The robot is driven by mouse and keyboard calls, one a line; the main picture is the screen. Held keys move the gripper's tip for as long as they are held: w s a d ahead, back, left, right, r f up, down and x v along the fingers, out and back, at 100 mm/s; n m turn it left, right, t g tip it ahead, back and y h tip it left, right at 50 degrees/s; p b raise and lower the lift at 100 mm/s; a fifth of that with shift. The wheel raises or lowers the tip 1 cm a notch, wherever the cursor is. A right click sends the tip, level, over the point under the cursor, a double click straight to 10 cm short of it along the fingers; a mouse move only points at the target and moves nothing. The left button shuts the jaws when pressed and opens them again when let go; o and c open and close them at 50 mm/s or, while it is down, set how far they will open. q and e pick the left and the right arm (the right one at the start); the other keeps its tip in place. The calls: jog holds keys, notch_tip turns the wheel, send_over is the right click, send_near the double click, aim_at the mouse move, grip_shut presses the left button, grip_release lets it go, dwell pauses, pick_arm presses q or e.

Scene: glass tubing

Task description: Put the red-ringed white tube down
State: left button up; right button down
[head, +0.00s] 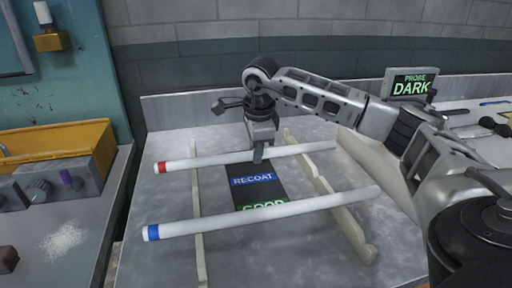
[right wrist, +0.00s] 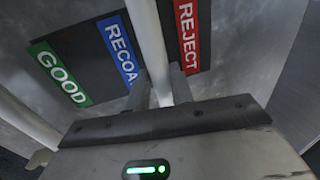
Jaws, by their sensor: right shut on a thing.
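The red-ringed white tube (head: 215,160) lies level across the two pale rails, towards the back; its red ring is near its left end. I cannot tell whether it touches the rails or hangs just above them. My right gripper (head: 259,156) points down and is shut on the tube near its middle. In the right wrist view the white tube (right wrist: 149,40) runs between the two dark fingers (right wrist: 161,90), over the sign board. My left gripper is not in view.
A blue-ringed white tube (head: 270,213) lies across the left rail (head: 197,195) and right rail (head: 325,190), nearer me. Between the rails is a board with GOOD (right wrist: 59,73), RECOAT (head: 252,180) and REJECT (right wrist: 187,35) labels. A PROBE DARK display (head: 411,84) stands back right.

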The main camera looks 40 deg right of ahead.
jog(key=c, duration=1.2)
grip_release()
jog(key=shift+c, duration=0.2)
notch_tip(320, 180, up, 13)
jog(key=s+a+p, duration=0.1)
jog(key=s, duration=0.1)
